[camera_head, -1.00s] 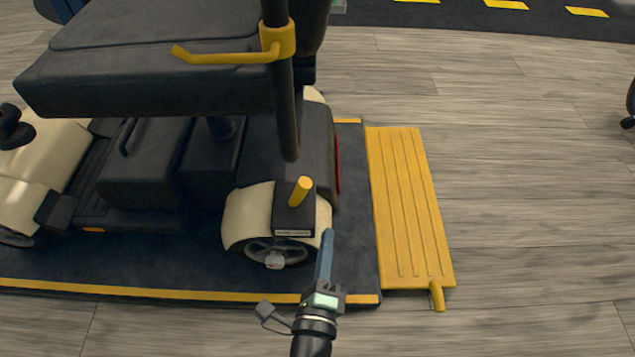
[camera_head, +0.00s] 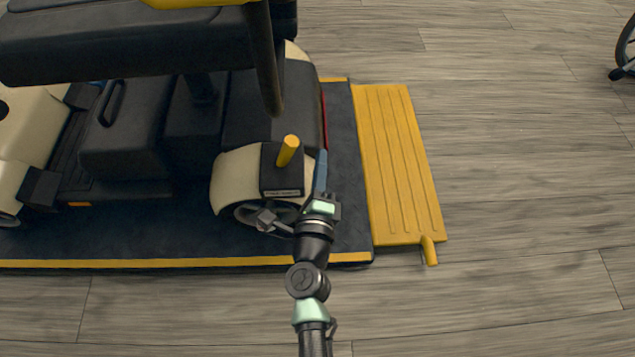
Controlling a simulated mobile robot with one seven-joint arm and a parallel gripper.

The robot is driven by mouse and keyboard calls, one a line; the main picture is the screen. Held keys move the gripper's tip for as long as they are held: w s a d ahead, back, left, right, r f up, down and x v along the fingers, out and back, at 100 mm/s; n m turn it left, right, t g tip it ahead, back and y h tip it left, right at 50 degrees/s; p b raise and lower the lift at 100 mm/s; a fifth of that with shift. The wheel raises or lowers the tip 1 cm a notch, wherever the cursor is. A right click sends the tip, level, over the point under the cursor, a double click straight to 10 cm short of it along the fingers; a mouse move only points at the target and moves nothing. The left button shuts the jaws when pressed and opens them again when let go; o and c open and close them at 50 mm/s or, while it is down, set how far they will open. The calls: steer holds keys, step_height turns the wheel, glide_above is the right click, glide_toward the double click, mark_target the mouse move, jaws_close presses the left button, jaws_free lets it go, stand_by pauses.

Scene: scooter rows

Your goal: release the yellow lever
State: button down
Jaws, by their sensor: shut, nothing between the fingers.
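The yellow lever (camera_head: 288,151) is a short stub standing up, tilted slightly right, from a black box (camera_head: 282,178) above the scooter's rear wheel. My gripper (camera_head: 321,156) is shut, its blue fingers pointing up and away. In the picture its tip is just right of the lever and the black box. No contact with the lever shows, and I cannot tell the height between them. My wrist hides part of the rear wheel.
The scooter's black seat (camera_head: 130,45) and a dark post (camera_head: 265,60) overhang the upper left. The scooter stands on a dark mat (camera_head: 150,235) with yellow edges. A yellow ramp (camera_head: 398,170) with a small handle lies to the right. Grey floor beyond is clear, except a wheel (camera_head: 625,50) at the far right.

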mark_target(289, 149)
steer(key=shift+w+a+r+p, duration=0.15)
steer(key=shift+a+r+p, duration=0.05)
steer(key=shift+a, duration=0.4)
steer(key=shift+w+a+r+p, duration=0.15)
steer(key=shift+a+r+p, duration=0.1)
steer(key=shift+a, duration=0.35)
steer(key=shift+w+a+r+p, duration=0.15)
steer(key=shift+a+r, duration=0.05)
steer(key=shift+a, duration=0.4)
steer(key=shift+a+r+n+p, duration=0.4)
steer(key=shift+n+p, duration=0.15)
steer(key=shift+n, duration=0.35)
steer(key=shift+a+r+n+t+p, duration=0.2)
steer(key=shift+a+n+p, duration=0.2)
steer(key=shift+n, duration=0.25)
steer(key=shift+a+r+n+t+p, duration=0.1)
steer(key=shift+a+r+n+p, duration=0.15)
steer(key=shift+n+p, duration=0.35)
steer(key=shift+a+n+t+p, duration=0.15)
steer(key=shift+a+n+p, duration=0.3)
steer(key=shift+n, duration=0.6)
steer(key=shift+a+n+t+p, duration=0.15)
steer(key=shift+a+n+p, duration=0.3)
steer(key=shift+n, duration=0.55)
steer(key=shift+a, duration=0.1)
